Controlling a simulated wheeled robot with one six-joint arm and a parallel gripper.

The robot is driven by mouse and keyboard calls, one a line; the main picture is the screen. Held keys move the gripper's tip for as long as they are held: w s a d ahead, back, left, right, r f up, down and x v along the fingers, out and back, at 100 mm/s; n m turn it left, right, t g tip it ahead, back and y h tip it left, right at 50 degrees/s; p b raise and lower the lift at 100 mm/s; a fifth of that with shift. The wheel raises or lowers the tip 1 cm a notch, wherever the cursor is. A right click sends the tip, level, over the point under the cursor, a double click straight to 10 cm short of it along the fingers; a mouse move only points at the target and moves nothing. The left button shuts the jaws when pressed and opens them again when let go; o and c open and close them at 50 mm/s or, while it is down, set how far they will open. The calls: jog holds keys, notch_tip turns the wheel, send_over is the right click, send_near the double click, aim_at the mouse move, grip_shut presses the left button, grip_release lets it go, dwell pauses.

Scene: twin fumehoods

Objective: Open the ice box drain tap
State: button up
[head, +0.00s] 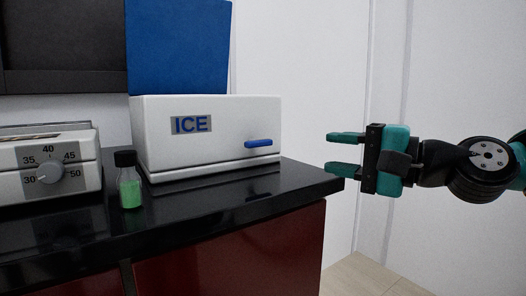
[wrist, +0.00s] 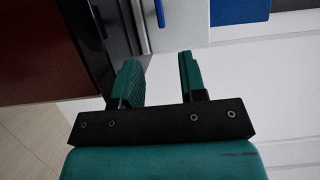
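The white ice box (head: 205,150) with an "ICE" label stands on the black counter, its blue lid (head: 180,45) raised behind it. Its blue drain tap (head: 258,143) sticks out low on the right of the front face, with its bar lying roughly level. In the wrist view a narrow blue bar (wrist: 141,28), apparently the tap, shows beyond the fingers. My gripper (head: 337,153) is right of the ice box, past the counter's right end, pointing left at about tap height. Its green fingers (wrist: 160,80) are apart and empty, not touching the tap.
A dial-fronted device (head: 48,165) and a small black-capped bottle of green liquid (head: 129,182) stand left on the counter (head: 215,210). The counter's right corner (head: 335,184) lies just below and left of my fingers. Open floor (head: 365,275) shows at lower right.

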aim_at(263, 144)
jog(key=x, duration=1.4)
jog(key=shift+a, duration=0.2)
jog(key=shift+c, duration=0.2)
grip_shut()
